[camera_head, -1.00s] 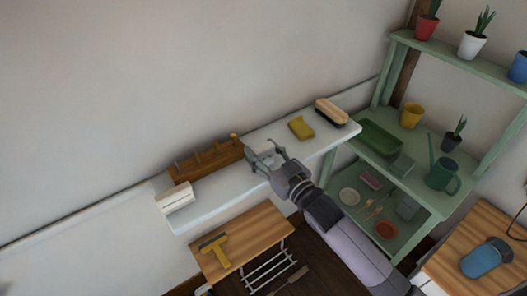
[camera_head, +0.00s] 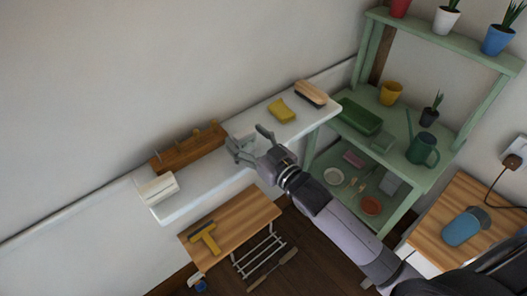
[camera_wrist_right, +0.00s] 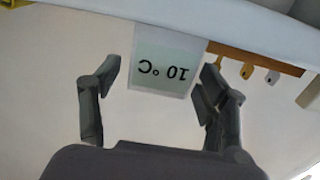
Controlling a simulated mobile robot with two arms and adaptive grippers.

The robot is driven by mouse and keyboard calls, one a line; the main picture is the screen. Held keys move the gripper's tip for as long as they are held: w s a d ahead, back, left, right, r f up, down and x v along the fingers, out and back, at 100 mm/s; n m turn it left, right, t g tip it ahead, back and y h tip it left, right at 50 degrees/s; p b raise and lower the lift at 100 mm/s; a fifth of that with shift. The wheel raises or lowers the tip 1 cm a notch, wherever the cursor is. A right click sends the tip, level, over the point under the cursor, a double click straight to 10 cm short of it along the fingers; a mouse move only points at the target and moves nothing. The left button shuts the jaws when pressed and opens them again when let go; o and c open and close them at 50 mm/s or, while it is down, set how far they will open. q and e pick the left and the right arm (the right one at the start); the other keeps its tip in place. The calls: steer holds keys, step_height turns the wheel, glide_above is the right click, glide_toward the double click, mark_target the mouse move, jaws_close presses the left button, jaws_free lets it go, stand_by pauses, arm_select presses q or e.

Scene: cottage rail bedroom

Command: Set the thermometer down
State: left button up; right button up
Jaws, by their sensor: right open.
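The thermometer (camera_wrist_right: 165,66) is a pale block whose display reads 10 °C, upside down in the right wrist view. It is at the white wall shelf (camera_head: 200,187), right of the brown wooden peg rack (camera_head: 187,150). My right gripper (camera_head: 250,141) is open at the shelf; in the wrist view its two fingers (camera_wrist_right: 160,75) are spread, one on each side of the thermometer, with a visible gap at the left finger. In the head view the gripper largely hides the thermometer. My left gripper is not in view.
A white box (camera_head: 157,188) stands at the shelf's left end. A yellow sponge (camera_head: 281,110) and a brush (camera_head: 311,94) lie toward its right end. A wooden bench (camera_head: 236,222) is below. A green rack (camera_head: 440,170) with pots stands to the right.

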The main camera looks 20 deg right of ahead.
steer(key=b+v, duration=0.1)
steer(key=v, duration=0.9)
steer(key=shift+s, duration=0.4)
steer(key=shift+d+r, duration=0.1)
steer(key=shift+d, duration=0.05)
steer(key=d+f+m+g+h, duration=0.1)
steer(key=d+f+g+h, duration=0.15)
steer(key=f, duration=0.95)
steer(key=d+f+m+g+h, duration=0.1)
steer(key=d+f+g+h, duration=0.15)
steer(key=f, duration=0.95)
steer(key=s+d+f+g, duration=0.1)
steer(key=s+f, duration=0.3)
steer(key=f, duration=0.4)
steer(key=s+d+f+g, duration=0.2)
steer(key=s+f, duration=0.2)
steer(key=f, duration=0.3)
steer(key=s+a+f+g, duration=0.1)
steer(key=s+f+g, duration=0.1)
steer(key=s+f, duration=0.4)
steer(key=s+a+f+g, duration=0.1)
steer(key=s+f+g, duration=0.2)
steer(key=s+f, duration=0.4)
steer(key=s+f+g+h, duration=0.1)
steer(key=s+f+g, duration=0.2)
steer(key=s+f, duration=0.4)
steer(key=s, duration=0.9)
steer(key=shift+s+a+f, duration=0.15)
steer(key=shift+s+a, duration=0.25)
steer(key=shift+c, duration=0.3)
